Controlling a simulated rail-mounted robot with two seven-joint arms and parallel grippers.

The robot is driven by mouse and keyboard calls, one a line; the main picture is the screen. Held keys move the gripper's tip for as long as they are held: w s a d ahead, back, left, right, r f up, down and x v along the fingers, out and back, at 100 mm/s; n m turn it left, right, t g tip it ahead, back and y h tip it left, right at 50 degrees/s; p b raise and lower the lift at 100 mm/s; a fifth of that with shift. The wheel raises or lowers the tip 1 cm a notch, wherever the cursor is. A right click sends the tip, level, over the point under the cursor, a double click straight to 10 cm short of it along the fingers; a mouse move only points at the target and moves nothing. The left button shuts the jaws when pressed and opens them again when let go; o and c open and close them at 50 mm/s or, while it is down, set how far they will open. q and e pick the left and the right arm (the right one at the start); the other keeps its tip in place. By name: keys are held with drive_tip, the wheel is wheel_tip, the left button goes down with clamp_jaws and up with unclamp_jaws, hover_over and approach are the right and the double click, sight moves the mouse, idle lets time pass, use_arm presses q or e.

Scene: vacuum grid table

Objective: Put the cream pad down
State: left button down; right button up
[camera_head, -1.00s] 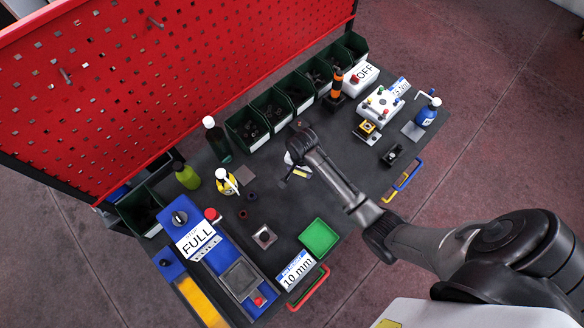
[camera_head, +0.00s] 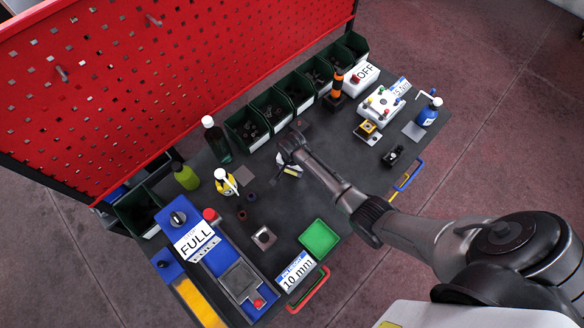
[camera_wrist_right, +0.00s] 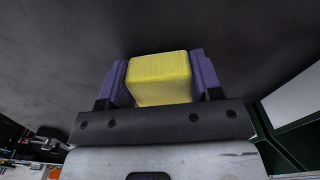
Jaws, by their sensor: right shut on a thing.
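A yellow block-shaped pad (camera_wrist_right: 160,80), more yellow than cream, sits between the two purple fingers of my right gripper (camera_wrist_right: 159,68) in the right wrist view. The fingers press on its two sides, so the gripper is shut on it. In the head view my right gripper (camera_head: 289,169) hangs over the middle of the dark table (camera_head: 325,180), pointing down; the pad is too small and hidden there to make out. The gap between pad and table cannot be judged. My left gripper is not in view.
Green bins (camera_head: 245,128) line the back below the red pegboard (camera_head: 150,80). A green tray (camera_head: 319,237) and a blue FULL fixture (camera_head: 215,250) lie in front.

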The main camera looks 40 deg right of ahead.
drive_tip(key=shift+f, duration=0.2)
drive_tip(key=o, duration=0.9)
